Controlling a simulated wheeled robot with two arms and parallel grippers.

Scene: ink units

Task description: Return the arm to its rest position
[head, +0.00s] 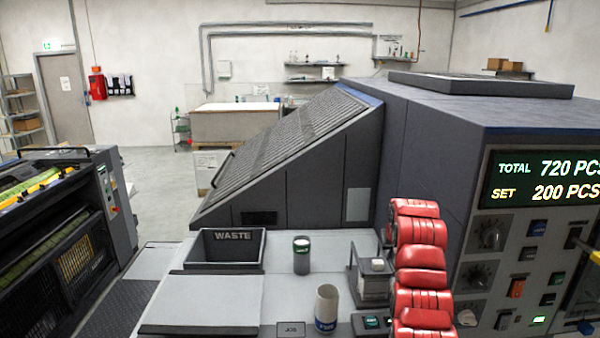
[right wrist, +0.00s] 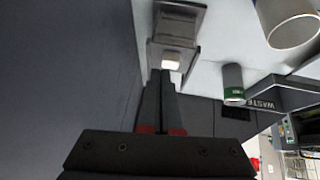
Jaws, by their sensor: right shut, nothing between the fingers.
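My right gripper (right wrist: 165,76) is shut and empty in the right wrist view, its two dark fingers together. In that view its tips overlap the small stand with a white block (right wrist: 172,60); I cannot tell how far apart they are. In the head view my red segmented right arm (head: 419,257) rises from the bottom edge, between the stand and the control panel. The gripper itself is hard to make out there. My left arm and gripper are not in view.
The worktop (head: 345,255) bears a black WASTE bin (head: 226,267), a dark tin with a green band (head: 301,256), an open cup (head: 326,307) and the stand (head: 371,282). A large grey machine with a control panel (head: 530,255) stands close at right. Another machine (head: 60,215) stands at left.

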